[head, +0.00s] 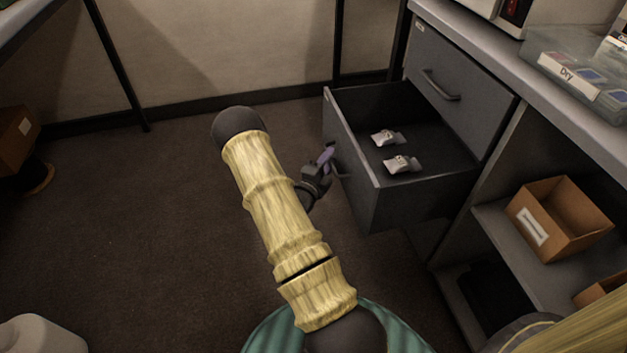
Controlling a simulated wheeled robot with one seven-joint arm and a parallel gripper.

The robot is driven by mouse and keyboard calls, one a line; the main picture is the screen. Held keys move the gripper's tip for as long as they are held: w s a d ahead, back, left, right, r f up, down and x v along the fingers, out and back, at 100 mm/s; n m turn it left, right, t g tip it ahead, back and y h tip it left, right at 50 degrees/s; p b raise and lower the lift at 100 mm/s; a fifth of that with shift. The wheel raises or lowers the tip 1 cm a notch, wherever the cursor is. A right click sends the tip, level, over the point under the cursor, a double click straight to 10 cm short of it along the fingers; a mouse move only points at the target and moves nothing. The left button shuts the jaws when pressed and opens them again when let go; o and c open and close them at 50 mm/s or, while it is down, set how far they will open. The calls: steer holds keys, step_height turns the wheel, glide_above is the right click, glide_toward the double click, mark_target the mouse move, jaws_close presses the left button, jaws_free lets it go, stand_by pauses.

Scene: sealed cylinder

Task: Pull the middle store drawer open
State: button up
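The middle store drawer (363,178) is a dark grey drawer in the cabinet at the right of the head view. It stands pulled well out, and its inside shows. Two small pale items (388,138) and (403,163) lie on its floor. My gripper (329,162) is at the drawer's front face, beside the drawer handle (341,173). My pale, wood-like arm partly covers the gripper's wrist. The fingers are small and dark here, so I cannot tell whether they are closed around the handle.
A shut upper drawer (458,88) with a bar handle is above. A clear box (578,75) stands on the countertop. An open cardboard box (562,220) sits on the lower right shelf. Carpet (150,210) is clear to the left; a white object (42,335) stands bottom left.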

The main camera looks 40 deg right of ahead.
steer(key=p+v, duration=0.3)
steer(key=v, duration=1.3)
steer(key=shift+s+a, duration=0.2)
steer(key=shift+a, duration=0.1)
steer(key=shift+w+p, duration=0.1)
steer(key=shift+p, duration=0.2)
steer(key=w+a+r+n+y+p, duration=0.1)
steer(key=w+a+r+n+y, duration=0.7)
steer(key=a+n+y, duration=0.4)
steer(key=s+a+r+n+g+y+p, duration=0.1)
steer(key=s+a+r+n+y, duration=0.45)
steer(key=n, duration=0.35)
steer(key=s+r+n+g, duration=0.3)
steer(key=s+r+n, duration=0.4)
steer(key=s+n, duration=0.25)
step_height(320, 180, up, 38)
steer(key=p, duration=3.8)
steer(key=shift+s+f+y+p, duration=0.2)
steer(key=shift+s+y+p, duration=0.1)
steer(key=shift+y+p, duration=0.05)
